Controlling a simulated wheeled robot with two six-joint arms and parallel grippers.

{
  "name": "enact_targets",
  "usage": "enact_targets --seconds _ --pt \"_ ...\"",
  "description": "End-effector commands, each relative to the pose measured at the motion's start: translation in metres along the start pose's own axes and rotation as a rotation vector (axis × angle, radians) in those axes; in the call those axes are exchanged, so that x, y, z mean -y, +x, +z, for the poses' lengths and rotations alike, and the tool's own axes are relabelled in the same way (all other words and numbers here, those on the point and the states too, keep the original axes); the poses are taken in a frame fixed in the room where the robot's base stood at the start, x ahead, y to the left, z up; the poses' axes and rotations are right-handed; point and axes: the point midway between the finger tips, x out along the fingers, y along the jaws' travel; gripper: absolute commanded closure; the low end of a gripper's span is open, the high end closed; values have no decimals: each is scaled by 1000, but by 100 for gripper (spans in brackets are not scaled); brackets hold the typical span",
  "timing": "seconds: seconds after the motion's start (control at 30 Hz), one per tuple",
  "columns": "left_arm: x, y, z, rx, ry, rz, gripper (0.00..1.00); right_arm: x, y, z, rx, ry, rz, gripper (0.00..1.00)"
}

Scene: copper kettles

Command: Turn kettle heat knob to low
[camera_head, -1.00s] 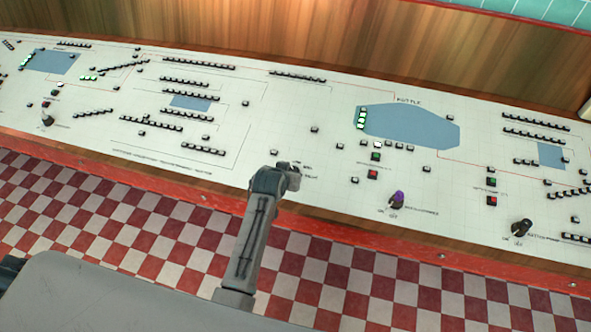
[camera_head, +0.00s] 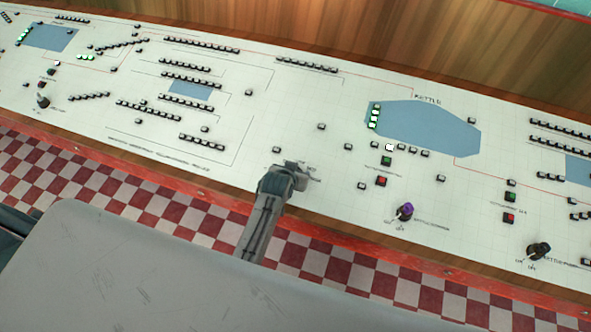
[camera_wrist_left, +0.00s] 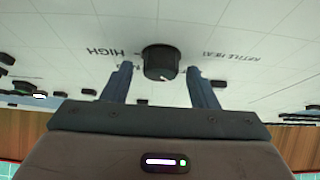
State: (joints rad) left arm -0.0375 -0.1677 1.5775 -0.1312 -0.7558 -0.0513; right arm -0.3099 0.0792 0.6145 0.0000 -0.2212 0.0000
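The kettle heat knob (camera_wrist_left: 160,62) is black and round, and shows in the left wrist view beside the printed words HIGH and KETTLE HEAT. A small white mark shows on its near edge; I cannot tell which setting it points at. My left gripper (camera_wrist_left: 158,72) is open, with its two blue-grey fingers on either side of the knob and a gap on each side. In the head view my left gripper (camera_head: 297,173) is over the front part of the white panel (camera_head: 330,215) and hides the knob. My right gripper is not in view.
A purple-topped knob (camera_head: 405,211) and a black knob (camera_head: 539,250) stand to the right along the panel's front. Red button (camera_head: 381,181) and green button (camera_head: 386,161) sit below the blue kettle diagram (camera_head: 430,130). The panel around my gripper is mostly flat.

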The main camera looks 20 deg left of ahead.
Motion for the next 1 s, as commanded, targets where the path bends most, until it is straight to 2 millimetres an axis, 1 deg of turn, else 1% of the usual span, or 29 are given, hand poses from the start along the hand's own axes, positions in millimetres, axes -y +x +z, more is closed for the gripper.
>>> enact_targets --seconds 0.03,0.2,0.33,0.57,0.77,1.0 --pt "0 0 0 0 0 0 57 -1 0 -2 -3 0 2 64" --pt "0 0 0 -1 0 0 89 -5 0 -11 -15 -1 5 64" --pt "0 0 -1 -1 2 1 89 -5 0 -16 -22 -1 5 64" --pt "1 0 -1 -2 45 29 90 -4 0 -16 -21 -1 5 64" --pt "3 0 -2 -3 148 96 90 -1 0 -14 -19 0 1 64" --pt "4 1 -3 -4 317 208 90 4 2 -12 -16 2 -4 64"
